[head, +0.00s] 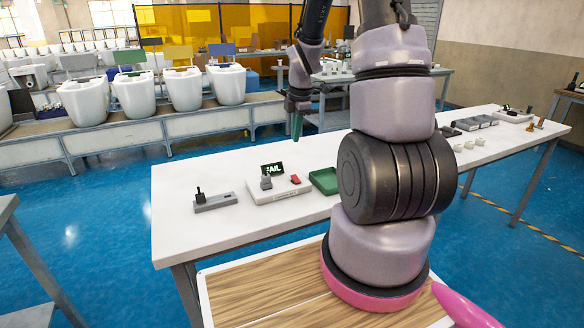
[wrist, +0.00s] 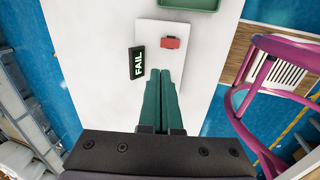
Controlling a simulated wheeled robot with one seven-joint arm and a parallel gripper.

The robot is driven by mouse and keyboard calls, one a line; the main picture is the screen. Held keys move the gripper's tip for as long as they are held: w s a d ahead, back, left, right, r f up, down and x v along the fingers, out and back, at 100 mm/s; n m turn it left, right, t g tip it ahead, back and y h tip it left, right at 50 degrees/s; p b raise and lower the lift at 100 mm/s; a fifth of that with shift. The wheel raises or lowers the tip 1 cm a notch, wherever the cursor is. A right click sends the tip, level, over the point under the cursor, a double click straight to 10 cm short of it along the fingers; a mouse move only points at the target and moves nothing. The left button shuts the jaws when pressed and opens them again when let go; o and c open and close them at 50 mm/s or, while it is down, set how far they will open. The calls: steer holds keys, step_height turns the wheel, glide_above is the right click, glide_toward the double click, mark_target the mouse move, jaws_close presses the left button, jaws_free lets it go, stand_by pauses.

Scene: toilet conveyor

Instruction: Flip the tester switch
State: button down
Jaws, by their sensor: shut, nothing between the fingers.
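The tester is a low white box (head: 280,193) on the white table, with a small black display (head: 272,169) reading FAIL in green. A red switch (head: 295,180) sits on its right part, and a grey part stands beside the display. In the wrist view the red switch (wrist: 170,42) lies just beyond my fingertips, and the display (wrist: 137,63) is to their left. My gripper (head: 297,138) has green fingers pressed together, empty, pointing down above the table behind the tester. In the wrist view the fingers (wrist: 165,72) cover part of the tester (wrist: 185,25); the grey part is hidden there.
A green tray (head: 325,181) lies right of the tester. A grey block with a black upright piece (head: 214,201) stands to its left. More parts and trays lie on the table's far right. A conveyor with white toilets (head: 135,94) runs behind, across a blue floor.

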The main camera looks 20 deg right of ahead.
mark_target(292, 176)
steer(key=x, duration=1.4)
steer(key=shift+f, duration=0.15)
steer(key=shift+w, duration=0.1)
